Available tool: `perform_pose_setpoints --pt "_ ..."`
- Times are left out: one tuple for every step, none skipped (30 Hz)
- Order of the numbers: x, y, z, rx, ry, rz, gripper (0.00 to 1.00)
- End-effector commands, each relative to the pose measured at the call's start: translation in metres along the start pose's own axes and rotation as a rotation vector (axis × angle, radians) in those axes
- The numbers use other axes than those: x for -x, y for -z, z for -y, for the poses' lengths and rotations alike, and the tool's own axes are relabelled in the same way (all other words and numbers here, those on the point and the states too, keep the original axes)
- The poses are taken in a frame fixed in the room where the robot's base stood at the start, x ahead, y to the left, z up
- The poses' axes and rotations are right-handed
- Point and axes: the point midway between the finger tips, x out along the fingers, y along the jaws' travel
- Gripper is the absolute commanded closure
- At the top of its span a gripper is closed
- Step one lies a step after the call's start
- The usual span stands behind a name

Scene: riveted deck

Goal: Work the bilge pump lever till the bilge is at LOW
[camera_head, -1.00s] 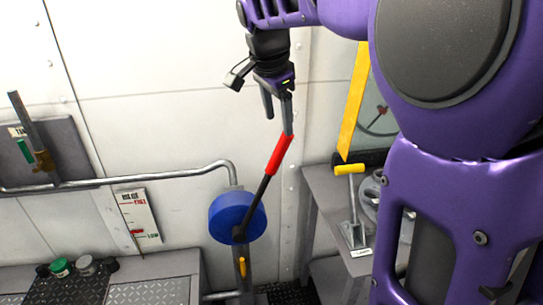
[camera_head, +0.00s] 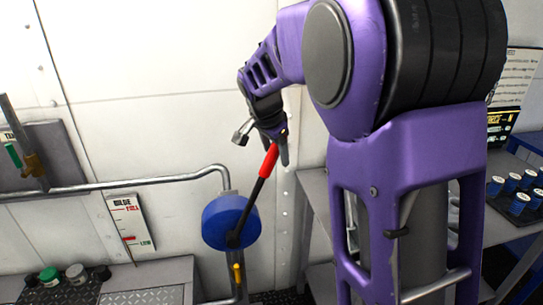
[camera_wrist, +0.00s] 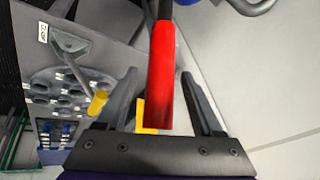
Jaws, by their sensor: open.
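The bilge pump is a blue round body (camera_head: 230,222) on a pipe. Its black lever (camera_head: 250,207) rises up and to the right and ends in a red grip (camera_head: 269,160). My gripper (camera_head: 277,148) is at the top of the red grip. In the wrist view the red grip (camera_wrist: 161,75) lies between the two spread fingers of my gripper (camera_wrist: 162,88), with gaps at both sides. The bilge gauge (camera_head: 127,220) is a white plate marked FULL above and LOW below. Its red pointer (camera_head: 129,239) sits near the bottom, slightly above the LOW mark.
A grey pipe (camera_head: 130,184) runs along the wall left of the pump. A shelf at right holds several blue-and-white cans (camera_head: 518,204). Jars (camera_head: 49,276) stand at lower left.

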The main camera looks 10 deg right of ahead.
Motion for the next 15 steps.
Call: perform_pose_setpoints --pt "-0.009 0.000 -0.001 0.000 -0.002 0.000 0.32" --pt "-0.011 0.000 -0.001 0.000 -0.002 0.000 0.32" --pt "-0.015 0.000 -0.001 0.000 -0.002 0.000 0.32" --pt "-0.017 0.000 0.000 0.000 -0.001 0.000 0.32" --pt "-0.019 0.000 0.000 0.000 -0.001 0.000 0.32" --pt "-0.021 0.000 0.000 0.000 0.000 0.000 0.32" --pt "-0.022 0.000 0.000 0.000 0.000 0.000 0.32" --pt "-0.023 0.000 0.000 0.000 0.000 0.000 0.32" --pt "-0.023 0.000 0.000 0.000 0.000 0.000 0.32" --pt "-0.023 0.000 0.000 0.000 0.001 0.000 0.32" --pt "-0.024 0.000 0.000 0.000 0.001 0.000 0.32" --pt "-0.023 0.000 0.000 0.000 0.001 0.000 0.32" --pt "-0.023 0.000 0.000 0.000 0.001 0.000 0.32" --pt "-0.023 0.000 0.000 0.000 0.001 0.000 0.32" --pt "-0.023 0.000 0.000 0.000 0.001 0.000 0.32"
